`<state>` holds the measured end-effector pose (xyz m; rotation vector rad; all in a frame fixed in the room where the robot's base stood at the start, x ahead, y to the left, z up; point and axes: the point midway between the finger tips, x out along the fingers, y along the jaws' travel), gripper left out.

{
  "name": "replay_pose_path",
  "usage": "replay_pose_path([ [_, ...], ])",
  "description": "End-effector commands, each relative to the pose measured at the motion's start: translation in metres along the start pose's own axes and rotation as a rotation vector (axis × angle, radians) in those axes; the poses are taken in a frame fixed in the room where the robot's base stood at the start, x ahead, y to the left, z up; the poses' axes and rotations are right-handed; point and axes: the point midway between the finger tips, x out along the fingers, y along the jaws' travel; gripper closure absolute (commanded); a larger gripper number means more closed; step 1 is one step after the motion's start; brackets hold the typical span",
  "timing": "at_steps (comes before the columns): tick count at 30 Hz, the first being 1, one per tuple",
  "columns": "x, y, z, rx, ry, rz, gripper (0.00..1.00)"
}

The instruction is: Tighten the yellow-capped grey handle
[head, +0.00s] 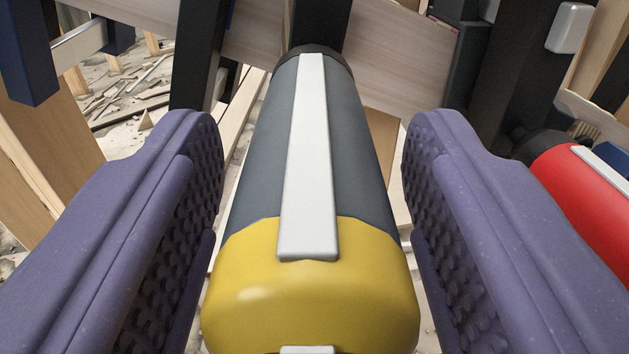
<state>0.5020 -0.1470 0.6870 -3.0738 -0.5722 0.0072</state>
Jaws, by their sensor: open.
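The grey handle (353,150) has a yellow cap (310,290) on its near end and a white strip (308,150) along its top. It fills the middle of the head view and points away from me toward a dark upright part. My gripper (313,145) is open, with one purple, studded finger on each side of the handle. Small gaps show between the fingers and the handle, so neither finger visibly touches it. The lower side of the handle and the bottom of the cap are hidden.
A red handle (585,205) with a light strip lies at the right, close beyond my right finger. Wooden boards (395,50) and dark posts (197,55) stand behind. Wood scraps (135,95) litter the pale ground at the upper left.

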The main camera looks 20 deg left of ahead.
Motion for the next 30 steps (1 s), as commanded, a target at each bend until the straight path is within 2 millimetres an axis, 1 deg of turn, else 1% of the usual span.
replay_pose_path([
  [2,-0.007,0.001,-0.001,0.000,0.000,0.002,0.44],
  [9,-0.051,0.001,-0.002,0.001,-0.002,0.002,0.44],
  [13,-0.070,0.001,-0.001,0.001,-0.002,0.002,0.44],
  [17,-0.077,0.000,0.000,0.001,-0.001,0.001,0.44],
  [26,-0.079,0.000,0.001,0.001,-0.001,0.001,0.44],
  [30,-0.091,0.001,0.001,0.000,-0.003,0.002,0.44],
])
